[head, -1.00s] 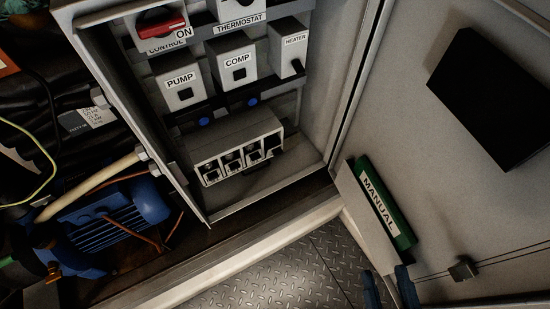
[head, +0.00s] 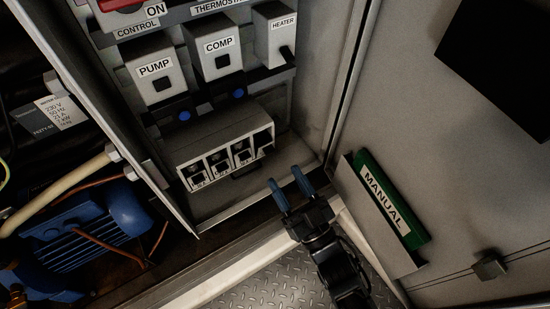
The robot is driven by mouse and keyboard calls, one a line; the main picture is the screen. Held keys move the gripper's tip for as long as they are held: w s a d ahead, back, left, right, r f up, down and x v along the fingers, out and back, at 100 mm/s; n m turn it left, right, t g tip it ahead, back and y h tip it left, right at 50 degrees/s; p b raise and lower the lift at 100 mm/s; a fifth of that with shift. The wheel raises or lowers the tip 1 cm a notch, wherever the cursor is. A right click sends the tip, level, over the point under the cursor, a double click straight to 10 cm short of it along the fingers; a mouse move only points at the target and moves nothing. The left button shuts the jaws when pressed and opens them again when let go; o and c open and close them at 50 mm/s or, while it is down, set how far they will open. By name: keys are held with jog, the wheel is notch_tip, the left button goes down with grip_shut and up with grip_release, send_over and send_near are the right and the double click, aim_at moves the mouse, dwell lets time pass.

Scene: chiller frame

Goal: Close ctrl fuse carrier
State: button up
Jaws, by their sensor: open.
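A grey fuse block (head: 222,140) with several slots along its front sits low in the open control cabinet. Its small labels are too blurred to read, so I cannot tell which is ctrl. At its right end one slot (head: 263,140) looks dark and open, with a dark carrier piece (head: 250,170) jutting out below it. My gripper (head: 284,178) is open and empty, its two blue fingers apart. In the picture it lies just below and right of the dark carrier piece, and it does not appear to touch it.
Above the block are the PUMP (head: 154,73), COMP (head: 219,45) and HEATER (head: 274,35) units. The cabinet's bottom lip (head: 255,200) runs below. A holder with a green MANUAL (head: 388,200) is on the open door at right. A blue motor (head: 75,240) sits lower left.

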aim_at(264, 147)
jog(key=x, duration=0.6)
grip_shut()
dwell(0.4)
